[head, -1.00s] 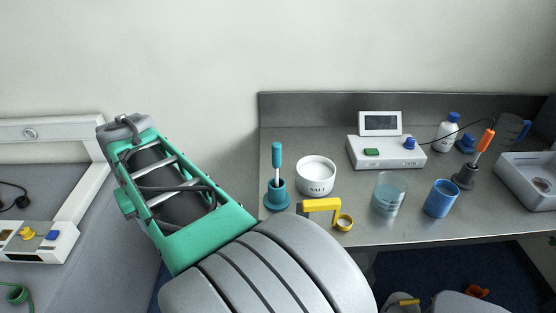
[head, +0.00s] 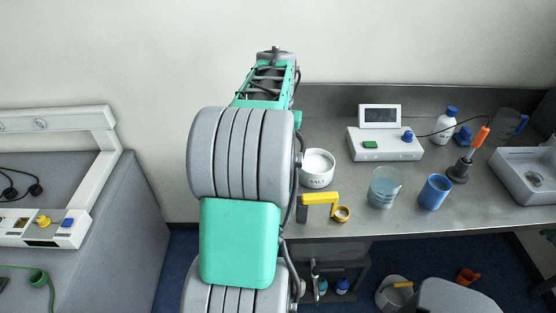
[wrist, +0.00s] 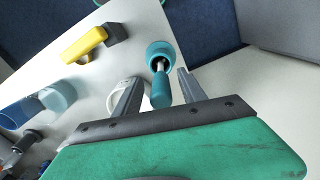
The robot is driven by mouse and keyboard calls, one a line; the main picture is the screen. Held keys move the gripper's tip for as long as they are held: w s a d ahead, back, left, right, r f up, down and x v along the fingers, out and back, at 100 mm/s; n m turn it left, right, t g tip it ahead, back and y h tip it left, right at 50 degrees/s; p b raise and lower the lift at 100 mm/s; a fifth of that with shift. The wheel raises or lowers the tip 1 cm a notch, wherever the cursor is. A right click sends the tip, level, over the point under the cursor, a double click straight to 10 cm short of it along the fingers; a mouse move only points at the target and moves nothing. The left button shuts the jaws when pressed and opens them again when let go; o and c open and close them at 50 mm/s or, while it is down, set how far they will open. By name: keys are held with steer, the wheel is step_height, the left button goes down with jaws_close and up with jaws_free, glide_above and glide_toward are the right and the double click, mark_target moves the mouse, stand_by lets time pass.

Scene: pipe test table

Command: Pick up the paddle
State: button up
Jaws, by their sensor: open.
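The paddle appears to be the teal-handled tool (wrist: 161,92) standing in a round teal holder (wrist: 158,52) in the wrist view. My gripper (wrist: 158,79) is open, with its two grey fingers on either side of the handle in the picture. The handle points toward the camera, and I cannot tell whether a finger touches it. Its lower end is inside the holder and hidden. In the head view my arm hides the paddle, the holder and my gripper.
A white salt bowl (head: 317,168) stands close by, partly behind the left finger in the wrist view. A yellow bracket (head: 322,198), a glass beaker (head: 384,187) and a blue cup (head: 434,191) stand on the grey bench (head: 400,224). A white device (head: 384,146) stands behind them.

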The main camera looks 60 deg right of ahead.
steer(key=shift+f, duration=0.9)
jaws_close()
